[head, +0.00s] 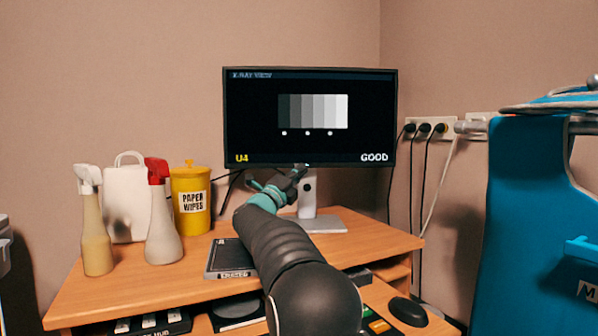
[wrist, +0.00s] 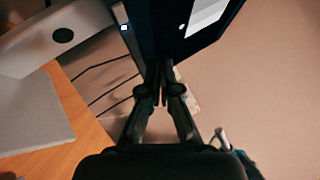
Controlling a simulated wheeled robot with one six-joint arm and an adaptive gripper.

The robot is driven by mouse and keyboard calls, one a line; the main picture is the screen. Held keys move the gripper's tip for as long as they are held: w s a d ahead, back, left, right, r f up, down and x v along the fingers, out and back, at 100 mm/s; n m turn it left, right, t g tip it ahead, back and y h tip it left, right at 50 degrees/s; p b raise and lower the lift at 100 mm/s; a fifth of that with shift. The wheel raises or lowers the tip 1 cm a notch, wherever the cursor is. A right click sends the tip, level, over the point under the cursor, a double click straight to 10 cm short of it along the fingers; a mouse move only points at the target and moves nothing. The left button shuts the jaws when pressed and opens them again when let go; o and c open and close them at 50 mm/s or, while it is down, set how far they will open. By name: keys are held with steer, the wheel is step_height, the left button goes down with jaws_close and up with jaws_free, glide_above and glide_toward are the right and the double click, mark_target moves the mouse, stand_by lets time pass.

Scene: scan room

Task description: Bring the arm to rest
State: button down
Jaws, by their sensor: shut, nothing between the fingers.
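My arm reaches forward over the wooden desk (head: 370,243). My gripper (head: 297,176) is at its far end, in front of the monitor stand (head: 308,192) and just below the monitor (head: 310,125). In the wrist view my gripper (wrist: 162,98) shows its two fingers together, with nothing between them. The monitor's dark lower edge (wrist: 150,35) is close beyond the fingertips there; I cannot tell whether they touch. The screen shows a grey step pattern with "U4" and "GOOD".
Two spray bottles (head: 95,225) (head: 163,225), a white container (head: 125,205) and a yellow paper wipes tub (head: 190,200) stand at the desk's left. A dark flat case (head: 228,262) lies beside my arm. A mouse (head: 408,311) is front right. Blue aprons (head: 535,220) hang at the right.

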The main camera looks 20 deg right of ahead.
stand_by(0.7)
steer(key=s+a+r+n+t+y+p, duration=0.25)
steer(key=a+r+n+t+y, duration=0.35)
steer(key=a+n+y, duration=0.5)
steer(key=s+a+f+n+y+p, duration=0.2)
steer(key=s+a+f+n+y, duration=0.4)
steer(key=s+n, duration=0.45)
steer(key=s+a+f+n+g+y+p, duration=0.1)
steer(key=s+f+n+g, duration=0.3)
steer(key=s+f, duration=0.4)
steer(key=s+a+f+n+g+y+p, duration=0.1)
steer(key=s+f+n+g, duration=0.3)
steer(key=s, duration=1.1)
steer(key=s+a+f+n+g+y+p, duration=0.1)
steer(key=s+f+n+g, duration=0.3)
steer(key=s+f, duration=0.7)
steer(key=shift+s+a+f+p, duration=0.35)
steer(key=shift+s+a+p, duration=0.15)
steer(key=shift+a, duration=0.3)
